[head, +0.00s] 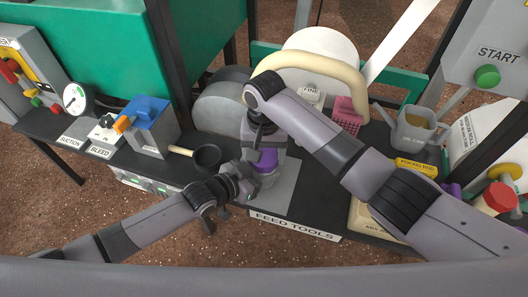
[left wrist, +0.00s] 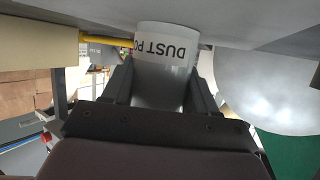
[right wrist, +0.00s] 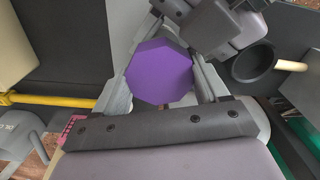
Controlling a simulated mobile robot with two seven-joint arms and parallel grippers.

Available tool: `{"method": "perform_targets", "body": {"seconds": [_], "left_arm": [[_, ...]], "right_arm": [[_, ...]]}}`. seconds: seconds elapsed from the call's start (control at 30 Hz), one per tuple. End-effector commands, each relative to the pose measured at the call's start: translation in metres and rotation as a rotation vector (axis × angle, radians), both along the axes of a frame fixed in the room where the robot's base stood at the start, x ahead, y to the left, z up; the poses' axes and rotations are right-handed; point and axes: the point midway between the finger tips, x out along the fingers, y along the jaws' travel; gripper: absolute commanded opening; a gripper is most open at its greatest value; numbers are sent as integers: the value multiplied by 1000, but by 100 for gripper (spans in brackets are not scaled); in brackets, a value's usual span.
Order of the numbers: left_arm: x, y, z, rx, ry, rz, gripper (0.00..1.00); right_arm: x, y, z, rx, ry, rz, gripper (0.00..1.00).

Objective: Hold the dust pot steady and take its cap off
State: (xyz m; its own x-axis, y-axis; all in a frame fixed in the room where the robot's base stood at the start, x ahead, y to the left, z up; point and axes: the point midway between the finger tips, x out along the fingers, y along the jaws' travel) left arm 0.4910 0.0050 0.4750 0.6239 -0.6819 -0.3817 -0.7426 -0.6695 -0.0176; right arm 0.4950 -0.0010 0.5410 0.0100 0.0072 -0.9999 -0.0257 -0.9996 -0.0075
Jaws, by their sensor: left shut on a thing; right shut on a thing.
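The dust pot (left wrist: 167,45) is pale with a dark "DUST PO…" label, inverted in the left wrist view. My left gripper (left wrist: 163,88) is shut on its body, one finger on each side. In the head view my left gripper (head: 243,183) comes to the pot from the left. The purple cap (right wrist: 160,72) is many-sided and sits between the fingers of my right gripper (right wrist: 161,84), which is shut on it. In the head view the cap (head: 266,158) shows below my right gripper (head: 262,142), above the pot. I cannot tell whether cap and pot touch.
A black pan (head: 207,156) with a pale handle lies left of the pot; it also shows in the right wrist view (right wrist: 252,64). The "FEED TOOLS" shelf edge (head: 294,227) is in front.

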Motion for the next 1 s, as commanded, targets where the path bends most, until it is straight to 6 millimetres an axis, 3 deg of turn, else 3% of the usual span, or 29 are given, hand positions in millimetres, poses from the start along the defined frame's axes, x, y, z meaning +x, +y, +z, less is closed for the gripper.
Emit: {"method": "perform_targets", "body": {"seconds": [0.03,0.1,0.37,0.63,0.83,1.0], "left_arm": [[-1,1,-3,7,5,0,0],[-1,1,-3,7,5,0,0],[-1,1,-3,7,4,-1,0],[-1,1,-3,7,5,0,0],[-1,1,-3,7,5,0,0],[-1,1,-3,7,5,0,0]], "right_arm": [[0,0,0,1,-1,-1,83],[0,0,0,1,-1,-1,99],[0,1,2,3,-1,0,99],[0,1,36,4,-2,1,99],[0,0,47,2,-1,-8,98],[0,1,61,4,-1,-118,98]]}}
